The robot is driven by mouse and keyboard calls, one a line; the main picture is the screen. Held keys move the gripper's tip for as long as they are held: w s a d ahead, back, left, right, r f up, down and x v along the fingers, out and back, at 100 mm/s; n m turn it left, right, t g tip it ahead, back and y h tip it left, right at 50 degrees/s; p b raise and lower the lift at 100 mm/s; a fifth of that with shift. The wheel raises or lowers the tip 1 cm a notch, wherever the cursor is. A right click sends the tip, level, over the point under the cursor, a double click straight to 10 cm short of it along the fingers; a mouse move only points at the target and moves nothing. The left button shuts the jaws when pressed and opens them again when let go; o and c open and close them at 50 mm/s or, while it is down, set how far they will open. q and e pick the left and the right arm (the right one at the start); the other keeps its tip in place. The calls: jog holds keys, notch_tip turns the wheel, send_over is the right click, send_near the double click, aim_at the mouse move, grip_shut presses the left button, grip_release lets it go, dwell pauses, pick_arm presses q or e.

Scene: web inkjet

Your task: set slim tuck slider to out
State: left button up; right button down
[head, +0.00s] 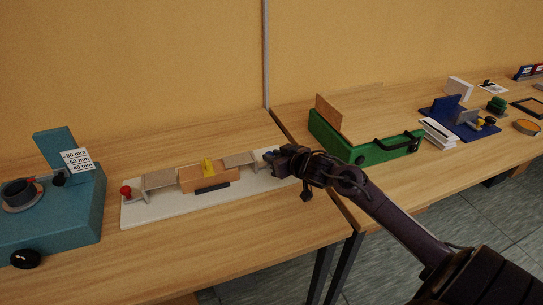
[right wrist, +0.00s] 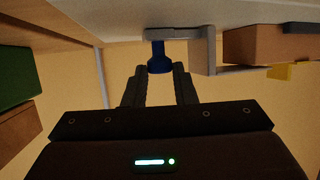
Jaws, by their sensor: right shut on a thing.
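A tuck device on a white base plate (head: 150,211) lies on the table in the head view. It carries a brown block (head: 212,178) with a yellow piece (head: 207,166), grey plates on either side, and a red knob (head: 126,190) at its left end. My right gripper (head: 273,159) is at its right end. In the right wrist view, the fingers are shut on a blue knob (right wrist: 159,59) attached to a grey bracket (right wrist: 184,34). The gripper mostly hides this knob in the head view. No label names the slim tuck slider. My left gripper is not in view.
A teal machine (head: 75,215) with a black dial stands at the left. A green tray (head: 365,150) with a brown board stands right of the gripper, beyond the table gap. A blue fixture (head: 455,118) and white stack (head: 438,134) are farther right. The front table strip is clear.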

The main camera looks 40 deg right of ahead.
jog(key=d, duration=0.1)
jog(key=d+p, duration=0.1)
jog(key=d, duration=0.1)
jog(key=shift+s+d+r, duration=0.15)
jog(key=shift+s, duration=0.25)
jog(key=shift+d, duration=0.3)
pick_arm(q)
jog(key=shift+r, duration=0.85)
pick_arm(e)
jog(key=c, duration=1.2)
grip_release()
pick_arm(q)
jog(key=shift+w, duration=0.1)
pick_arm(e)
jog(key=shift+s+a, duration=0.1)
jog(key=shift+s, duration=0.05)
jog(key=v, duration=0.7)
jog(key=shift+s, duration=0.25)
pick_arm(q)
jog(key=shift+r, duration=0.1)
